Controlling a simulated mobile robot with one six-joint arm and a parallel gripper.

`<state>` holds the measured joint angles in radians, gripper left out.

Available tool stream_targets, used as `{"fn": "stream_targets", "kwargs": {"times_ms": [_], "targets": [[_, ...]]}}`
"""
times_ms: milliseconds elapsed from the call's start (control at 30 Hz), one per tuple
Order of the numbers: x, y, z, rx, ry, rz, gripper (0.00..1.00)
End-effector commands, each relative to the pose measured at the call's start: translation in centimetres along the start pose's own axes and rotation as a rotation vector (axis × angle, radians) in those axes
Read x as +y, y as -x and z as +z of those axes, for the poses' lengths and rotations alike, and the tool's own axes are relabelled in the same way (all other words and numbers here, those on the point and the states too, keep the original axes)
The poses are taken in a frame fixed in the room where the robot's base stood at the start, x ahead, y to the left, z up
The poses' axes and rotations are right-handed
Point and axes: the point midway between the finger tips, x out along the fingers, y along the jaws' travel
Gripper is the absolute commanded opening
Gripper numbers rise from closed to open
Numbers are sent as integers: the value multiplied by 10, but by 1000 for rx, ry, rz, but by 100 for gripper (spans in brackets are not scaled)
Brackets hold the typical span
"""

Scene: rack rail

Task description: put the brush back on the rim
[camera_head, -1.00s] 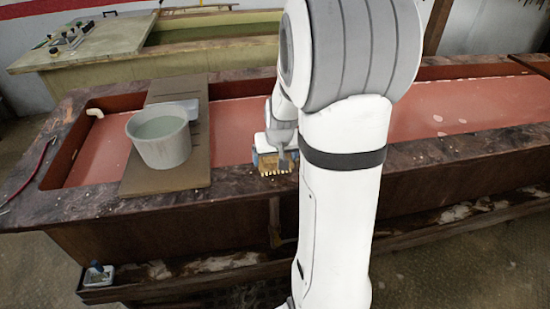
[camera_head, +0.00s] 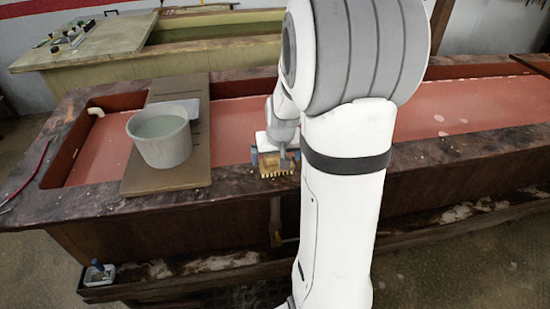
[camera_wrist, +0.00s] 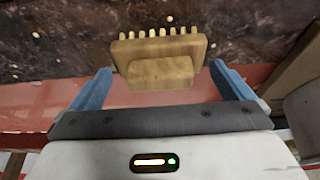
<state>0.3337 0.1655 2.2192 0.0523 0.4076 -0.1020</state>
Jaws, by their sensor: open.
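The brush (camera_wrist: 160,50), a wooden block with a row of pale bristles, rests on the dark rim (camera_wrist: 50,45) of the trough in the wrist view. It also shows on the front rim in the head view (camera_head: 275,169). My gripper (camera_wrist: 162,78) has its blue fingers spread on either side of the brush's near end, with gaps between fingers and wood. In the head view my gripper (camera_head: 272,157) is just behind the brush, over the rim's inner edge, and part of it is hidden by my arm.
A grey bucket (camera_head: 160,145) stands on a brown board (camera_head: 150,183) laid across the trough to the left. Red-pink liquid (camera_head: 235,125) fills the trough.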

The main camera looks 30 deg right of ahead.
Motion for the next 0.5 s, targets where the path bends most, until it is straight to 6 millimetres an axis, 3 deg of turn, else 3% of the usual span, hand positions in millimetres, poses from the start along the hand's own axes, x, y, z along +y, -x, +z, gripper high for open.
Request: {"fn": "stream_targets", "kwargs": {"times_ms": [300, 500], "targets": [[0, 64, 0, 6, -1, 1, 100], [1, 96, 0, 4, -1, 1, 100]]}}
